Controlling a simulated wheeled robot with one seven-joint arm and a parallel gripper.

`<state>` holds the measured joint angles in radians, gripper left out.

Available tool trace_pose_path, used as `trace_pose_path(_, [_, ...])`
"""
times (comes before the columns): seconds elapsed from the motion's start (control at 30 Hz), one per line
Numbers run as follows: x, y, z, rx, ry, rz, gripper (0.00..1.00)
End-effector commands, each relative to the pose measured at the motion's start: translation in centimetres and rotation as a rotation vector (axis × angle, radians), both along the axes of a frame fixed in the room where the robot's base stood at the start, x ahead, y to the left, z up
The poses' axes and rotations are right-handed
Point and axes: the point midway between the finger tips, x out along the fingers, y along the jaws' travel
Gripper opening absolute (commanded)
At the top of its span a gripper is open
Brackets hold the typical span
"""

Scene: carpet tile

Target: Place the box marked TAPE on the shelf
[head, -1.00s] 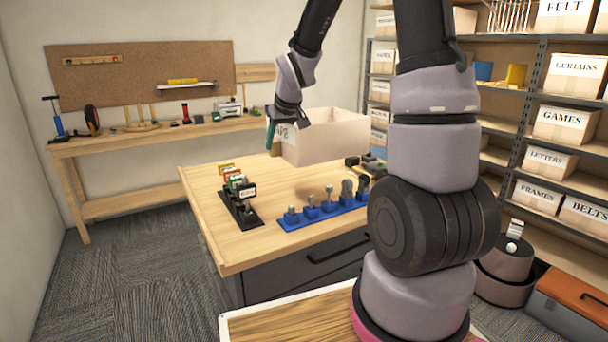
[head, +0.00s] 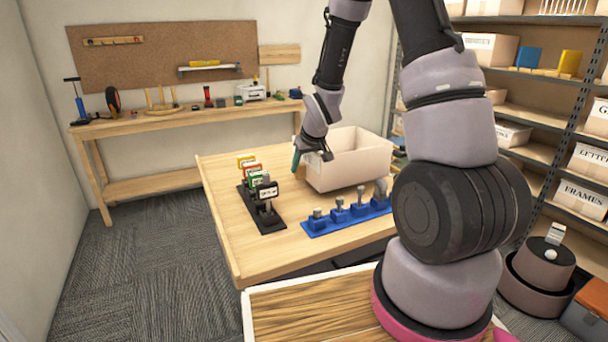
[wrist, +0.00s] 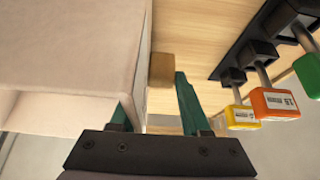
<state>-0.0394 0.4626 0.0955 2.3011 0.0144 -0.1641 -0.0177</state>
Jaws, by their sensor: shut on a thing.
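The pale open-topped box (head: 350,165) hangs from my gripper (head: 298,160) over the wooden table in the head view. My gripper is shut on the box's left side wall. In the wrist view the box (wrist: 70,60) fills the left, and the green fingers of my gripper (wrist: 152,95) are at its edge. No lettering on this box is readable now. I cannot tell whether its underside touches the table. The metal shelf unit (head: 535,150) stands at the right, with labelled boxes and some bare board showing. My arm hides part of it.
The table (head: 225,185) carries a black rack with coloured tags (head: 258,200), close to the gripper, and a blue rack of tools (head: 350,212) in front of the box. A workbench (head: 180,122) runs along the back wall. Carpet (head: 130,265) is clear at left.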

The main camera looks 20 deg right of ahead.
Motion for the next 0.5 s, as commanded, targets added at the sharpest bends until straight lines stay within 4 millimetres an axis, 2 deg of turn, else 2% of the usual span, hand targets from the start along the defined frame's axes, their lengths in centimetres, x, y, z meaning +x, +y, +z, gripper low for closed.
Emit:
trace_pose_path(0.1, [-0.1, 0.0, -2.1, -0.001, 0.005, 0.002, 0.0])
trace_pose_path(0.2, [-0.1, 0.0, -2.9, -0.001, 0.003, 0.001, 0.0])
trace_pose_path(0.5, [0.0, 0.0, -3.1, 0.0, 0.0, 0.001, 0.0])
